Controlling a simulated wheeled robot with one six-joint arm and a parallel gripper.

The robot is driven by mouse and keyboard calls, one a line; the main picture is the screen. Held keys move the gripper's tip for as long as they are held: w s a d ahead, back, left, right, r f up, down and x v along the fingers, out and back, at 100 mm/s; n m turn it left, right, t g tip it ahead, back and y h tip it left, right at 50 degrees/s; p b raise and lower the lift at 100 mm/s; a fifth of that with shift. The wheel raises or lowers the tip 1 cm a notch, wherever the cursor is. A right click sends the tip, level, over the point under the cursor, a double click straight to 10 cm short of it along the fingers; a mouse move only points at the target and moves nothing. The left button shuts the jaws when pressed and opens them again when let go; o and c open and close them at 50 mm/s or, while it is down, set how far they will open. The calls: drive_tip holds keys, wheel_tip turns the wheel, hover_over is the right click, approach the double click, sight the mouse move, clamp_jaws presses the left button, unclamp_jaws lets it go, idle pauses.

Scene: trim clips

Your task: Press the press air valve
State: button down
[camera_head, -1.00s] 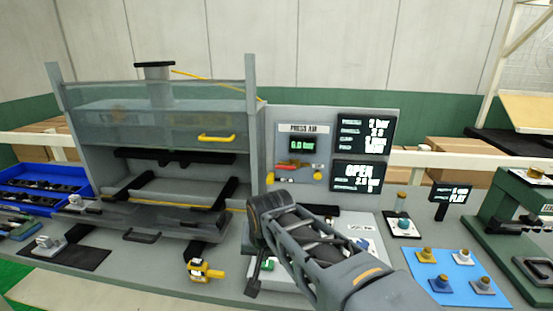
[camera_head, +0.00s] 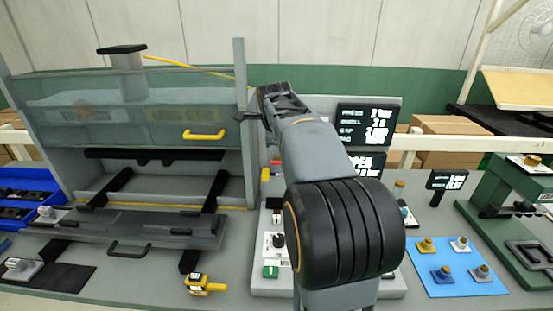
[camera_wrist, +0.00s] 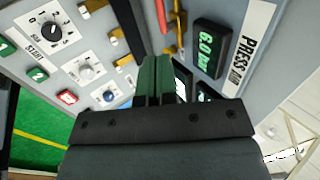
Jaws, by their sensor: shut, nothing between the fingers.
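The press air panel carries a green readout (camera_wrist: 208,48) that appears to show 6.0 bar, next to a PRESS AIR label (camera_wrist: 246,45). The valve's red handle (camera_wrist: 161,14) shows at the top of the wrist view, beside a yellow-orange part (camera_wrist: 180,22). My gripper (camera_wrist: 158,62), with green fingers, is shut and empty. In the picture its tips lie just below the red handle; I cannot tell whether they touch it. In the head view my arm covers most of the press air panel, and the gripper's fingers are hidden.
A control box (camera_wrist: 85,50) with a knob, a switch and several buttons lies left of the fingers in the wrist view. The press (camera_head: 150,115) with its yellow handle stands left. A blue mat (camera_head: 455,278) and a green machine (camera_head: 505,200) are on the right.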

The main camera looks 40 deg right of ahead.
drive_tip(key=p+x, duration=0.3)
drive_tip(key=x, duration=1.1)
drive_tip(key=shift+f, duration=0.1)
